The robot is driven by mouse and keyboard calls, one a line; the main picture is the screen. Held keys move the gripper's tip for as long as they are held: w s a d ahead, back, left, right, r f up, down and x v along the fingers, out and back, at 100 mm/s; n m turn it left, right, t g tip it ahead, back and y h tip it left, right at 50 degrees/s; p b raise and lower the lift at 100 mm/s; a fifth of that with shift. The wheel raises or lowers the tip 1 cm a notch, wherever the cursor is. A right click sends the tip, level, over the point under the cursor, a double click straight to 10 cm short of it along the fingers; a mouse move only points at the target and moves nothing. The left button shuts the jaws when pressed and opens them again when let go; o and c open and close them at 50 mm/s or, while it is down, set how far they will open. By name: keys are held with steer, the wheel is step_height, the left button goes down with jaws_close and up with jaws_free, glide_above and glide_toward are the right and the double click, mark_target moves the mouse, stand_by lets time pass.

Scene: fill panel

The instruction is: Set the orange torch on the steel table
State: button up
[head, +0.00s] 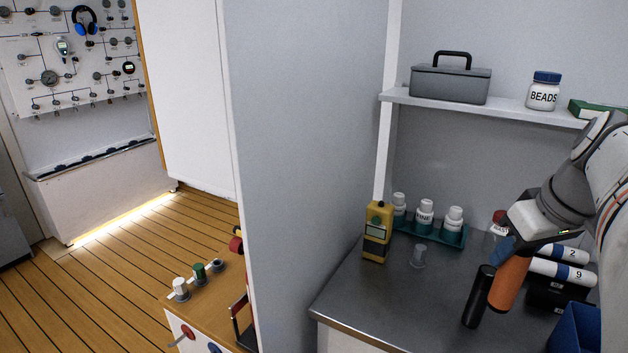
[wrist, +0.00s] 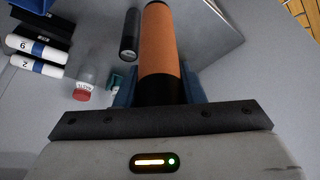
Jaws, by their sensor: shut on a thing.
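My gripper (head: 514,254) is shut on the orange torch (head: 509,284) at the right of the head view. The torch hangs down from the blue fingers, tilted, its orange body outward. In the wrist view the torch (wrist: 158,45) runs away from the gripper (wrist: 158,92), with its black part between the fingers. The steel table (head: 385,300) lies below; I cannot tell whether the torch's low end touches it. A separate black cylinder (head: 478,297) stands on the table just left of the torch, and also shows in the wrist view (wrist: 130,35).
A yellow meter (head: 377,232), a small clear item (head: 418,256) and a green rack (head: 440,233) of white bottles stand toward the back. White rolls (head: 562,272), a red-capped bottle (head: 499,222) and a blue bin (head: 578,330) crowd the right. The table's front left is clear.

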steer(key=w+a+f+m+h+p, duration=0.1)
steer(key=w+a+f+m+p, duration=0.2)
steer(key=w, duration=0.5)
steer(key=w+f+p, duration=0.3)
steer(key=w+f, duration=0.1)
steer(key=w, duration=0.4)
step_height(320, 180, down, 11)
steer(key=shift+w+a, duration=0.25)
steer(key=shift+f, duration=0.15)
steer(key=o, duration=1.2)
